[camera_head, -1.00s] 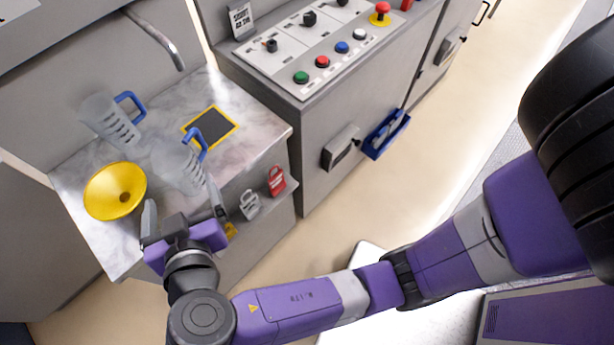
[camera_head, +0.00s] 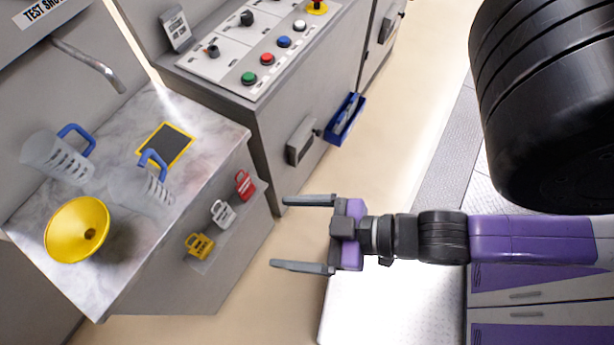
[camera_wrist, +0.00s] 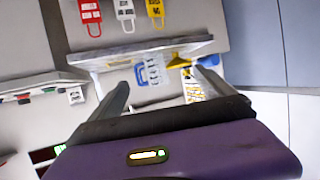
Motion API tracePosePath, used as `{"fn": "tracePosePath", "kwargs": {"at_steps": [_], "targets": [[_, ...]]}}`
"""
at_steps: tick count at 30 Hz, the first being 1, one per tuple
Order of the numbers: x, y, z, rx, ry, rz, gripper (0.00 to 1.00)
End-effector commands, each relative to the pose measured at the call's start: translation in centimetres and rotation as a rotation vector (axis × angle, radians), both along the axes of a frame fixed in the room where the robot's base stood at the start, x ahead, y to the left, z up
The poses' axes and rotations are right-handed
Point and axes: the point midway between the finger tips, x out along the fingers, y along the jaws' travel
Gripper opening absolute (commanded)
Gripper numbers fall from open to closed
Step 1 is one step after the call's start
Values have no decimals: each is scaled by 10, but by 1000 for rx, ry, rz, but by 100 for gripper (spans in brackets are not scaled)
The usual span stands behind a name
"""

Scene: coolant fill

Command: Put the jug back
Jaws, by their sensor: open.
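Two clear jugs with blue handles stand on the marbled bench top. One jug (camera_head: 58,157) is at the back left, near the wall. The other jug (camera_head: 142,188) is nearer the front, just in front of a yellow-edged dark square (camera_head: 165,145). In the wrist view a jug with a blue handle (camera_wrist: 151,72) shows small and far off between the fingers. My gripper (camera_head: 306,234) is open and empty, well to the right of the bench and clear of both jugs.
A yellow funnel (camera_head: 78,230) lies at the bench's left front. Red, white and yellow padlock-shaped tags (camera_head: 222,213) hang on the bench front. A control cabinet (camera_head: 290,110) with a blue bin (camera_head: 344,119) stands behind. Floor between gripper and bench is free.

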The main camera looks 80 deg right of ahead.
Motion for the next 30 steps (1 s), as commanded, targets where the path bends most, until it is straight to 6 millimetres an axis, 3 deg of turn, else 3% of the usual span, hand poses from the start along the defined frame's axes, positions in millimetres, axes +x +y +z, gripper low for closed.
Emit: {"fn": "tracePosePath", "kwargs": {"at_steps": [3,8,30], "targets": [[-19,-11,25,3,-50,-38,92],[-27,-17,42,2,-89,-64,92],[-27,-17,43,2,-93,-65,92]]}}
